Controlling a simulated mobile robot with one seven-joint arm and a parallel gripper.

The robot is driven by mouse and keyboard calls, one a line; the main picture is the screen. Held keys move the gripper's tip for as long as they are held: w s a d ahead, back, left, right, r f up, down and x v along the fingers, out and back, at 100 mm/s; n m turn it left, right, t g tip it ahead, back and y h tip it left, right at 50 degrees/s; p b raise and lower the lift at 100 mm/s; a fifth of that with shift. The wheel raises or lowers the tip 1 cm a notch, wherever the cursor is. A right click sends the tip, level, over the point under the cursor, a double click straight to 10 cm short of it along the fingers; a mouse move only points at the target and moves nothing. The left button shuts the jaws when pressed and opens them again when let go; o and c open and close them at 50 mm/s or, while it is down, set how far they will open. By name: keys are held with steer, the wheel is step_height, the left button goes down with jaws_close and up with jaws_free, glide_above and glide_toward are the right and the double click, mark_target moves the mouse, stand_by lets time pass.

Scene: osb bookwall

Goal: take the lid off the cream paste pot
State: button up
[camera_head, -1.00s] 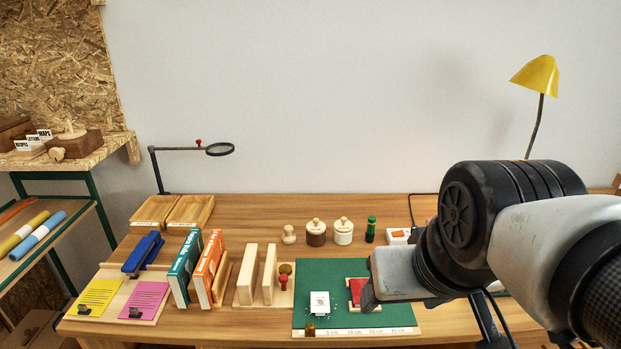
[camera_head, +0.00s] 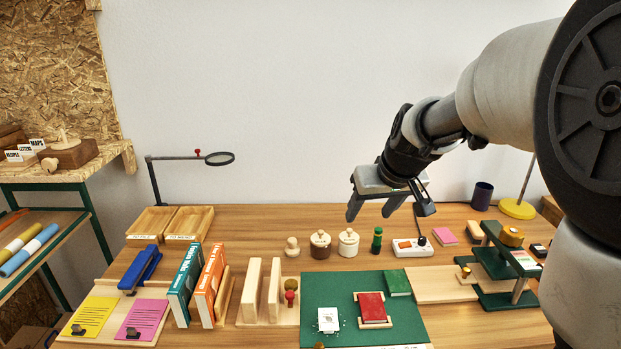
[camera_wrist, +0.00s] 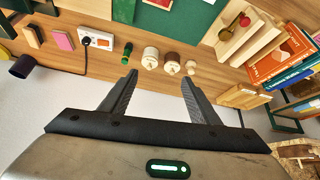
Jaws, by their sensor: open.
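The cream paste pot (camera_head: 348,245) stands upright on the desk with its lid (camera_head: 348,234) on and a small round knob on top. It also shows in the wrist view (camera_wrist: 150,60). A brown pot (camera_head: 320,247) of like shape stands just left of it, and it shows in the wrist view too (camera_wrist: 172,66). My gripper (camera_head: 367,218) is open and empty. It hangs in the air above the back of the desk, up and to the right of the cream pot, and touches nothing. In the wrist view both fingers (camera_wrist: 157,82) are spread wide.
A green bottle (camera_head: 377,240) and a white power strip (camera_head: 412,247) stand right of the cream pot. A small wooden knobbed piece (camera_head: 292,248) stands left of the brown pot. A green mat (camera_head: 346,284) lies in front. A magnifier (camera_head: 218,158) reaches out at the left.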

glide_toward(350, 233)
steer(key=shift+b+x, duration=1.75)
steer(key=shift+x, duration=2.9)
steer(key=shift+c, duration=0.3)
steer(key=c, duration=0.7)
